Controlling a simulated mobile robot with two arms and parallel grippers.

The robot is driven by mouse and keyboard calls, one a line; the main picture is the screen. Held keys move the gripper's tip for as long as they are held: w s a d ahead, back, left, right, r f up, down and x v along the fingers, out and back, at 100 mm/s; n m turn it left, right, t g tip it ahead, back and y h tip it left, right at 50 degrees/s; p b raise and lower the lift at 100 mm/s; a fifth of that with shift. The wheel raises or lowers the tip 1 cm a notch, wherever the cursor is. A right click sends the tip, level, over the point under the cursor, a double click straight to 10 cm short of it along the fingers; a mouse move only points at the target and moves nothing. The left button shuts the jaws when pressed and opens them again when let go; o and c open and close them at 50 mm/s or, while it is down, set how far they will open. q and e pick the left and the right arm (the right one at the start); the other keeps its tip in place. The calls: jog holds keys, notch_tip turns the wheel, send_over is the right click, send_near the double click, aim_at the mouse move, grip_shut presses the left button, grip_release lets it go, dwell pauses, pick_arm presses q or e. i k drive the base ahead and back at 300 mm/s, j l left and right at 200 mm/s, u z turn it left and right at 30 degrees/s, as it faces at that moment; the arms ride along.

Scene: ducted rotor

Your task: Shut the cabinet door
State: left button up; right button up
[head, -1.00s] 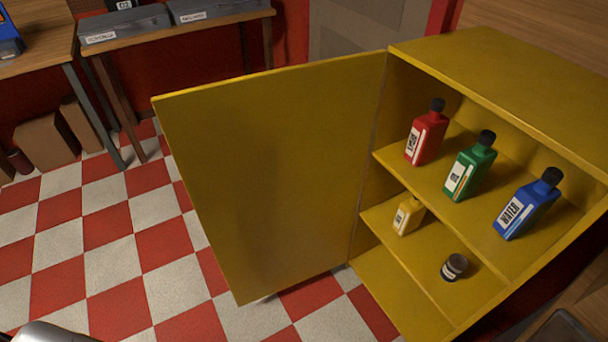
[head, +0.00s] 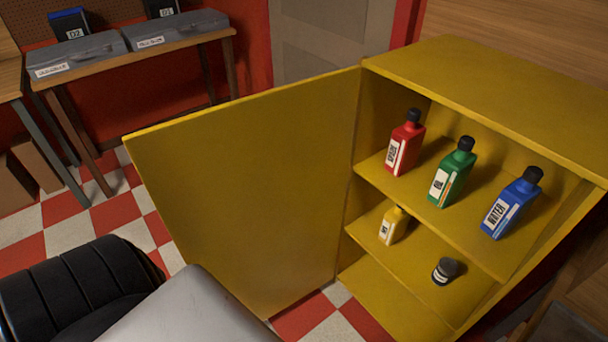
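The yellow cabinet (head: 490,85) stands at the right in the head view, its front open. Its door (head: 245,190) is hinged on the cabinet's left side and stands wide open, swung out to the left. A white and black part of my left arm shows at the bottom left, in front of the door's lower outer corner. Whether it touches the door I cannot tell. Neither gripper is in view.
A table (head: 140,60) with grey cases stands at the back left.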

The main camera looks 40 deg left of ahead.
aim_at(250, 191)
jog(key=k+j+z, duration=0.15)
jog(key=j, duration=0.3)
jog(key=j+z, duration=0.15)
jog(key=j, duration=0.3)
jog(key=k+j+z, duration=0.15)
jog(key=j, duration=0.3)
jog(key=k+j+z, duration=0.15)
jog(key=j, duration=0.25)
jog(key=k+j+z, duration=0.15)
jog(key=j, duration=0.25)
jog(key=k+j+z, duration=0.15)
jog(key=k+j, duration=0.2)
jog(key=j, duration=0.15)
jog(key=k+j, duration=0.2)
jog(key=j, duration=0.2)
jog(key=k+j, duration=0.2)
jog(key=j, duration=0.15)
jog(key=k+j, duration=0.2)
jog(key=j, duration=0.15)
jog(key=i+j+z, duration=0.15)
jog(key=j, duration=0.25)
jog(key=k, duration=0.05)
